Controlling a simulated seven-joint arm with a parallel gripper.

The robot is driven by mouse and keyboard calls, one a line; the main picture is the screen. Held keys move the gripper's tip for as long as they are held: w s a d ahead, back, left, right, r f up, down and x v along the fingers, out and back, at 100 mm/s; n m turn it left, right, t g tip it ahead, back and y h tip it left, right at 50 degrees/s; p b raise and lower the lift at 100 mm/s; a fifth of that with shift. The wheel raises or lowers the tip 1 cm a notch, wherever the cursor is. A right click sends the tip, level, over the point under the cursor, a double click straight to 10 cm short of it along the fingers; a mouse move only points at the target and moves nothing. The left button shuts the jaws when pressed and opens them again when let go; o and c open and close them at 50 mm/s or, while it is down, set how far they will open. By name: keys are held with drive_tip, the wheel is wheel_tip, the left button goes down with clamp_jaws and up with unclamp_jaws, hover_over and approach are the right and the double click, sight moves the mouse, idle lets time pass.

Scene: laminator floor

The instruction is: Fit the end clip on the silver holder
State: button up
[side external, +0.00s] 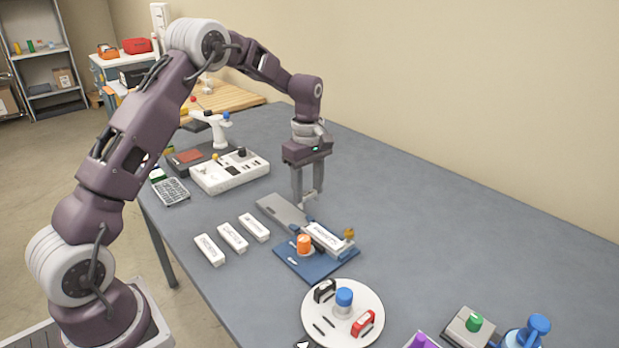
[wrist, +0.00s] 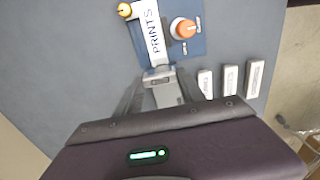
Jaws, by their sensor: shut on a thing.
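The silver holder (side external: 281,211) lies flat, its bare end sticking out from a blue board (side external: 316,268). A white PRINTS strip (side external: 325,237) lies along its other part, over the board; the strip also shows in the wrist view (wrist: 153,32). My gripper (side external: 308,200) points down, apparently above the table beside the holder. It is shut on a small pale grey piece, seemingly the end clip (wrist: 158,73). The fingers partly hide this piece, so its exact shape is unclear. In the wrist view, part of the holder (wrist: 168,96) shows between the fingers.
An orange knob (side external: 304,243) and a yellow knob (side external: 349,234) stand by the strip. Several white labelled blocks (side external: 232,237) lie left. A round white plate (side external: 318,329) carries a black clip, a red clip and a blue knob.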

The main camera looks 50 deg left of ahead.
drive_tip(key=shift+f, duration=3.1)
drive_tip(key=shift+f, duration=1.2)
idle(0.9)
drive_tip(key=o, duration=1.3)
drive_tip(key=shift+o, duration=0.2)
drive_tip(key=o, duration=0.3)
drive_tip(key=shift+r, duration=3.8)
